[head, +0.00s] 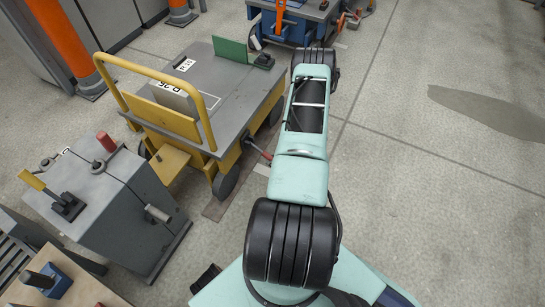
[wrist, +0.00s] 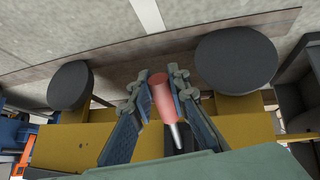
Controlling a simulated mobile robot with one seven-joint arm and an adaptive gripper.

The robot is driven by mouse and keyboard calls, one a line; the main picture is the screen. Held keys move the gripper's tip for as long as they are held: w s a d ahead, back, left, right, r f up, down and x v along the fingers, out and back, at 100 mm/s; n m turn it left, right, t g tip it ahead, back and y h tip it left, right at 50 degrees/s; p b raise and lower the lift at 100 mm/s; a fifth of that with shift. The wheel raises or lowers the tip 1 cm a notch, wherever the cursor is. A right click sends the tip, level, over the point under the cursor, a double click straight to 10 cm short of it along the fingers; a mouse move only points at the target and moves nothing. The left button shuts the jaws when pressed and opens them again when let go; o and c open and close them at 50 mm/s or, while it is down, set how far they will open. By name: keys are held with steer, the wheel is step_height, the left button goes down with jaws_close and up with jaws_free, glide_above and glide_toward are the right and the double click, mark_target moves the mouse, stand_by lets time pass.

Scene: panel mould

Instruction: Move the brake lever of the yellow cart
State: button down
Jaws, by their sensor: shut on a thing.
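The yellow cart (head: 190,100) stands left of my arm in the head view, with a grey top and a yellow push handle. Its brake lever (head: 258,150) sticks out from the near right side, and a red grip shows at its end beside my arm. In the wrist view the red grip (wrist: 162,96) lies between the two fingers of my gripper (wrist: 161,82), which is shut on it. The lever's metal rod (wrist: 176,135) runs down toward the yellow cart body. My gripper is hidden behind my arm in the head view.
Two dark cart wheels (wrist: 236,60) (wrist: 70,86) flank my gripper. A grey cabinet (head: 115,205) with a yellow-handled lever stands at the left. A blue cart (head: 300,22) stands behind. The floor to the right is open, with a dark patch (head: 490,112).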

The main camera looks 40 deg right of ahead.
steer(key=shift+w+f, duration=0.2)
steer(key=shift+t, duration=0.3)
steer(key=c, duration=1.8)
jaws_free()
steer(key=shift+s, duration=0.1)
steer(key=v, duration=1.2)
